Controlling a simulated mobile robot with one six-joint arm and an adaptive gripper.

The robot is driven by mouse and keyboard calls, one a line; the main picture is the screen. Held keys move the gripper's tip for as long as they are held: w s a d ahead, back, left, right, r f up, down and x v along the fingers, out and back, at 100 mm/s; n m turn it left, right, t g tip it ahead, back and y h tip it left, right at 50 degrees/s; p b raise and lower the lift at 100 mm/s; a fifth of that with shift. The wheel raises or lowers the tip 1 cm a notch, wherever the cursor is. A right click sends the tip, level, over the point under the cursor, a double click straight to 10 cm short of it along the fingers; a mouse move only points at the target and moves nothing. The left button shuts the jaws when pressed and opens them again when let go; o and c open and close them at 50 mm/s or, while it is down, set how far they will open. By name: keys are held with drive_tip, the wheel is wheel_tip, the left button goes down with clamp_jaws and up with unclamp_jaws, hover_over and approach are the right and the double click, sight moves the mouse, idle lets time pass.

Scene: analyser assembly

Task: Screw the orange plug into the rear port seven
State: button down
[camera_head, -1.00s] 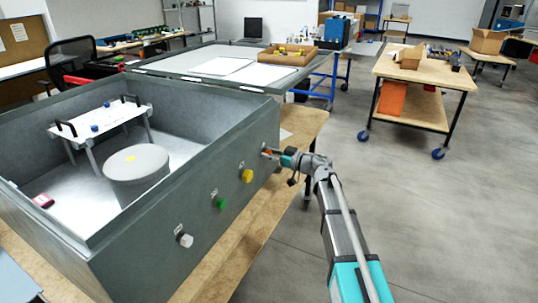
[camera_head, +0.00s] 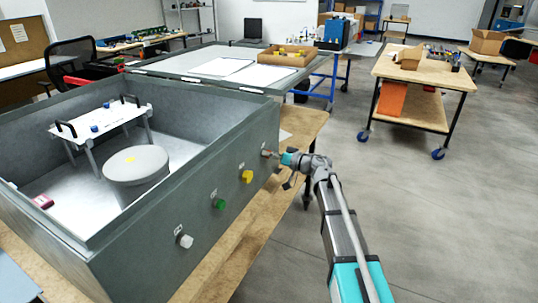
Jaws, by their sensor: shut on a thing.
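The grey analyser housing (camera_head: 165,222) is an open-topped box standing on a wooden bench. Its long side wall carries a row of plugs: white (camera_head: 185,240), green (camera_head: 219,203) and yellow (camera_head: 247,176). My gripper (camera_head: 272,155) is at the far end of this row, close against the wall. It is shut on the orange plug (camera_head: 266,153), of which only a small brownish-orange bit shows. The port behind the plug is hidden, and I cannot tell how deep the plug sits.
Inside the housing are a grey cylinder (camera_head: 137,167), a white raised plate (camera_head: 102,121) with black handles, and a small red part (camera_head: 43,201). A wheeled wooden cart (camera_head: 425,73) stands at the back right. The floor (camera_head: 440,220) right of my arm is clear.

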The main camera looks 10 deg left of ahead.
drive_tip(key=c, duration=0.5)
unclamp_jaws()
drive_tip(key=shift+w+d, duration=0.1)
drive_tip(key=shift+w, duration=0.1)
drive_tip(key=shift+c, duration=0.2)
drive_tip(key=shift+s, duration=0.1)
drive_tip(key=shift+n, duration=0.3)
drive_tip(key=n, duration=0.5)
drive_tip(key=shift+s, duration=0.15)
drive_tip(key=n, duration=0.6)
drive_tip(key=shift+s, duration=0.1)
drive_tip(key=n, duration=0.6)
drive_tip(key=shift+s, duration=0.1)
drive_tip(key=n, duration=0.6)
drive_tip(key=shift+s+a, duration=0.1)
drive_tip(key=shift+a, duration=0.1)
